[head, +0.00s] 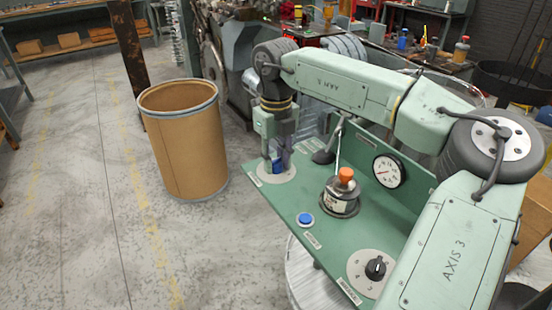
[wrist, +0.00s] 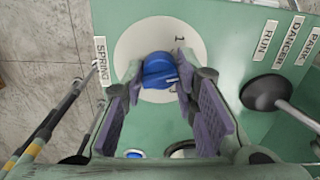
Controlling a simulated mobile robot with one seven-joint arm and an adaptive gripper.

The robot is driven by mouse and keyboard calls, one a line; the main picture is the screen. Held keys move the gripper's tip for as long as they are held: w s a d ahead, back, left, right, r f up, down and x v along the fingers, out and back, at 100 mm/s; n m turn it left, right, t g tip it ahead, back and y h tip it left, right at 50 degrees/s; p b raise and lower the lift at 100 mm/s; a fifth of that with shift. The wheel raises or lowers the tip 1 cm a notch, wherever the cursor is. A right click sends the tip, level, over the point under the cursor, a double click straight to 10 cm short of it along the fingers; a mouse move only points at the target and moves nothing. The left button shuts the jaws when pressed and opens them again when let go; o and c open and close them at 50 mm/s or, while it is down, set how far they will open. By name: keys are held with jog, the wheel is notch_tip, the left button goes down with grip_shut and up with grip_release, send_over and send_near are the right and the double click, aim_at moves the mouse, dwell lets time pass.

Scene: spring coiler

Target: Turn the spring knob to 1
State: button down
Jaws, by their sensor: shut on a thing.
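The spring knob (wrist: 158,72) is blue and sits on a round white dial (wrist: 136,40) beside the "SPRING" label (wrist: 101,62). A "1" shows on the dial above and right of the knob; another mark below is partly hidden. My gripper (wrist: 162,80) is shut on the knob, with one finger on each side. In the head view my gripper (head: 276,148) points down over the dial (head: 262,177) at the panel's far left corner, and the blue knob (head: 277,167) shows between the fingers. I cannot make out the knob's pointer direction.
The green panel also bears a lever (wrist: 268,92) beside RUN, DANGER and PARK labels, an orange-topped device (head: 340,198), a gauge (head: 388,171), a blue button (head: 305,219) and a black knob (head: 376,268). A brown drum (head: 185,145) stands left on open floor.

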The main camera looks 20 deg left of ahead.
aim_at(276, 160)
jog(key=n, duration=0.4)
jog(key=shift+n, duration=2.1)
jog(key=c, duration=1.2)
grip_release()
jog(key=shift+c, duration=0.2)
notch_tip(276, 160, up, 12)
